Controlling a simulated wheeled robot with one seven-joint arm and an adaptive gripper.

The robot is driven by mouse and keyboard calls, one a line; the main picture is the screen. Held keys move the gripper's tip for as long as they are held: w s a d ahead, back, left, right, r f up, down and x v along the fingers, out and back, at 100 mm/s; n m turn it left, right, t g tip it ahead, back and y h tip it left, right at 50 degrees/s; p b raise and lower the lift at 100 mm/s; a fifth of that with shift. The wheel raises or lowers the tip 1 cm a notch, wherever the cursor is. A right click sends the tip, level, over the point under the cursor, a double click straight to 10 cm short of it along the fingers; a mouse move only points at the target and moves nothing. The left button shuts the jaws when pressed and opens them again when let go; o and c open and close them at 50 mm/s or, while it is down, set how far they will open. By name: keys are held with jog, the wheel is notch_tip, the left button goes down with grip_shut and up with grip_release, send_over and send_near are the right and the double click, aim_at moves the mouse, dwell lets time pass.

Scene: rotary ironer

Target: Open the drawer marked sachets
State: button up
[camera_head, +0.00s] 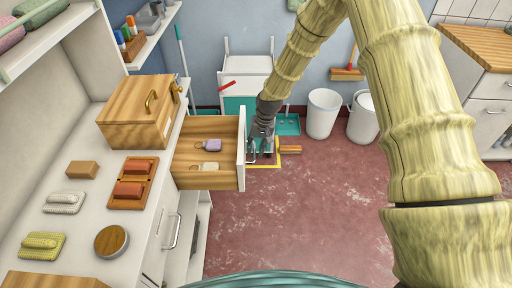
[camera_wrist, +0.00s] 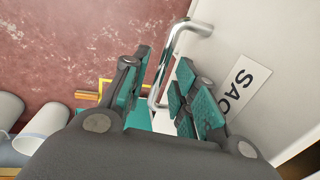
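The drawer (camera_head: 207,180) is pulled out from the white counter on the left and stands open. A lilac tagged item and a cream one lie inside it. In the wrist view the white drawer front (camera_wrist: 235,50) carries a label (camera_wrist: 241,85) reading "SAC", the rest hidden by my gripper. Its metal bar handle (camera_wrist: 165,65) lies between my two fingers. My gripper (camera_head: 260,152) is at the outer face of the drawer front. In the wrist view my gripper (camera_wrist: 163,80) has its fingers apart, with gaps showing beside the bar.
A wooden box (camera_head: 137,115) with a brass handle, sponges and brushes stand on the counter (camera_head: 75,225). Another handle (camera_head: 173,232) is on the counter front nearer me. White bins (camera_head: 322,113) and a white and teal cart (camera_head: 247,75) stand behind. The red floor at right is clear.

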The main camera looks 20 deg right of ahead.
jog(key=shift+r, duration=0.15)
notch_tip(320, 180, up, 12)
jog(key=d, duration=0.2)
jog(key=shift+s+f, duration=0.25)
jog(key=shift+s, duration=0.05)
jog(key=shift+d, duration=0.1)
dwell(0.6)
